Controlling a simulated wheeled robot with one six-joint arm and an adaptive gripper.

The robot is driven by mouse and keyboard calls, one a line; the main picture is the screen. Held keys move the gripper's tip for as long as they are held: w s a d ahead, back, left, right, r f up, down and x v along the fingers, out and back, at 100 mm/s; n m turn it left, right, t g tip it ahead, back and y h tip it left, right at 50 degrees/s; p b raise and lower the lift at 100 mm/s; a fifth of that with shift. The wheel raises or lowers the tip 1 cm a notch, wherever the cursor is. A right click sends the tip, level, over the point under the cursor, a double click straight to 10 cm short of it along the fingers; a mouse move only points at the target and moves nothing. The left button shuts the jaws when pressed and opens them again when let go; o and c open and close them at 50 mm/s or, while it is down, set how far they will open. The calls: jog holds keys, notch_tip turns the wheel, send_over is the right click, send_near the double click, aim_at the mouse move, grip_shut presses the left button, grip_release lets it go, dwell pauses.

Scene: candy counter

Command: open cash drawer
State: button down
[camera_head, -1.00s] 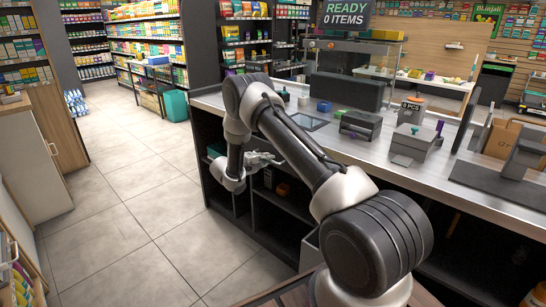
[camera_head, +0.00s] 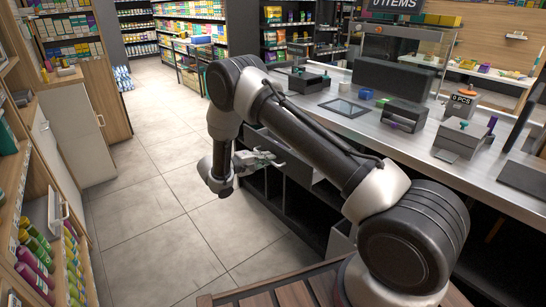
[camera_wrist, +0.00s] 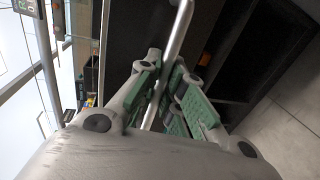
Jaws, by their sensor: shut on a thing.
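My gripper (camera_head: 264,158) is at the front of the counter, below its top. In the wrist view, its green-padded fingers (camera_wrist: 165,88) are closed around a slim metal bar handle (camera_wrist: 180,36), which runs between them. A dark surface lies behind the bar. In the head view, the grey drawer front (camera_head: 296,167) shows just right of my fingers, under the counter edge. My arm and fingers partly hide it, and I cannot tell how far it stands out.
The steel countertop (camera_head: 398,150) carries several small devices, including a dark printer-like box (camera_head: 404,115). Open dark shelves lie below it. The tiled floor (camera_head: 160,165) left of my arm is clear. A wooden cabinet (camera_head: 95,95) and stocked shelves (camera_head: 45,240) stand at left.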

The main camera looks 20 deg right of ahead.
jog(key=shift+s+a, duration=0.1)
jog(key=shift+a, duration=0.1)
jog(key=c, duration=1.5)
grip_release()
jog(key=v, duration=1.2)
